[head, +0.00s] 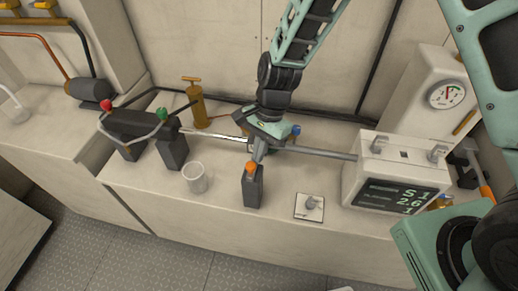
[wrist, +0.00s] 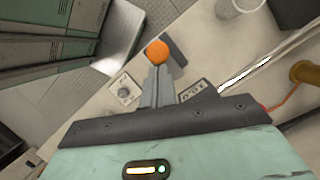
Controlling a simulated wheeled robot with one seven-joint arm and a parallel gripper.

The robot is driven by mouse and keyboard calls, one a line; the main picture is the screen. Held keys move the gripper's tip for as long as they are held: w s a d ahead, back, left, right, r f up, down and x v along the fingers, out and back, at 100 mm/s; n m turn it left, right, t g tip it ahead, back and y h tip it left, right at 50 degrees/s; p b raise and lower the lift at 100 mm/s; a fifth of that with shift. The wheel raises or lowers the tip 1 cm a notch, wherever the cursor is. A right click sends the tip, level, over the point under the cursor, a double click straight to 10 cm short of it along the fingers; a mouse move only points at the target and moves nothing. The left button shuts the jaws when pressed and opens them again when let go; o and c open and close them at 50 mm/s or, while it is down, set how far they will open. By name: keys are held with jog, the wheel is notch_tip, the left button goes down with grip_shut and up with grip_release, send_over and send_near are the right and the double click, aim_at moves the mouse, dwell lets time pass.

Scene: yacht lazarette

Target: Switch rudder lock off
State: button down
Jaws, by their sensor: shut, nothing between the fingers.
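My gripper (head: 259,152) is shut and empty, pointing down over the bench. Its fingertips are right at an orange knob (head: 251,168) on top of an upright dark grey block (head: 252,190). In the wrist view the closed fingers (wrist: 158,82) point at the orange knob (wrist: 157,52), which shows just beyond the tips. I cannot tell whether they touch it. A square white plate with a small grey turn knob (head: 310,203) lies to the right of the block; it also shows in the wrist view (wrist: 124,92). No readable label marks either one as the rudder lock.
A white display box (head: 400,170) stands right, joined by a grey rod. A clear cup (head: 195,178) and a dark fitting with red and green knobs (head: 145,125) stand left. A brass pump-like cylinder (head: 197,104) stands behind. Bare bench lies around the plate.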

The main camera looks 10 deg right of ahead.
jog(key=p+v, duration=0.7)
jog(key=v, duration=0.2)
jog(key=shift+w+r, duration=0.15)
jog(key=shift+r, duration=0.25)
jog(key=s+d+r+n+t+h+b, duration=0.1)
jog(key=s+r+n+b, duration=0.2)
jog(key=s+n+b, duration=0.2)
jog(key=s+d+r+n+t+h+b, duration=0.1)
jog(key=s+r+n+b, duration=0.3)
jog(key=s+n, duration=0.8)
jog(key=s+d, duration=0.1)
jog(key=s, duration=0.3)
jog(key=shift+s+n+b, duration=0.25)
jog(key=shift+n+b, duration=0.05)
jog(key=shift+b, duration=0.1)
